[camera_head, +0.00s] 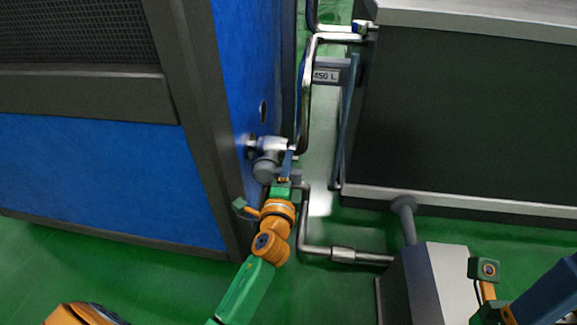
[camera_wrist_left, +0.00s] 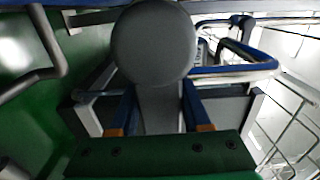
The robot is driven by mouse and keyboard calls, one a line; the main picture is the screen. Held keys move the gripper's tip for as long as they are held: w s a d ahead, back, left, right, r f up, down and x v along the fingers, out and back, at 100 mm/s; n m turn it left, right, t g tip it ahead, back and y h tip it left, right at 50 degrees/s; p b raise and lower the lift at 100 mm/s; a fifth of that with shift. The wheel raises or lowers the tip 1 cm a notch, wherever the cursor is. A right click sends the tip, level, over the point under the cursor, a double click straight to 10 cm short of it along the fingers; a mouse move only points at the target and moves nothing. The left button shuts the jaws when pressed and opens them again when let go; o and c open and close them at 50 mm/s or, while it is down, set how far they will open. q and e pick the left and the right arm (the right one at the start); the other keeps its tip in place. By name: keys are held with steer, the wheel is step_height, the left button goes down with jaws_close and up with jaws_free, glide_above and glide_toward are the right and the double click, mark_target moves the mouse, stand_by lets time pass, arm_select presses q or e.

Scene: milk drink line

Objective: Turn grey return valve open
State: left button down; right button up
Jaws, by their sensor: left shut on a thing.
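The grey return valve (camera_head: 265,170) is on a pipe fitting beside the blue cabinet wall in the head view. In the left wrist view its round grey knob (camera_wrist_left: 152,42) is large at the top middle, with a flat grey handle (camera_wrist_left: 158,108) running down from it. My left gripper (camera_head: 286,168) is at the valve; in the left wrist view its blue fingers (camera_wrist_left: 158,100) stand on both sides of the handle, shut on it. Part of the handle is hidden in the head view. Part of my right arm shows at the lower right; its jaw state is unclear.
The blue cabinet (camera_head: 90,180) with a dark frame stands close to the left. A dark tank block (camera_head: 465,115) stands to the right, with a "450 L" label (camera_head: 326,76) beside it. Metal pipes (camera_head: 343,254) run through the narrow gap. Green floor is bare at the lower middle.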

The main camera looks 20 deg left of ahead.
stand_by(0.3)
arm_select(q)
steer(key=shift+c, duration=1.8)
jaws_free()
steer(key=v, duration=0.7)
steer(key=shift+p, duration=0.3)
steer(key=shift+r, duration=0.1)
steer(key=shift+s, duration=0.1)
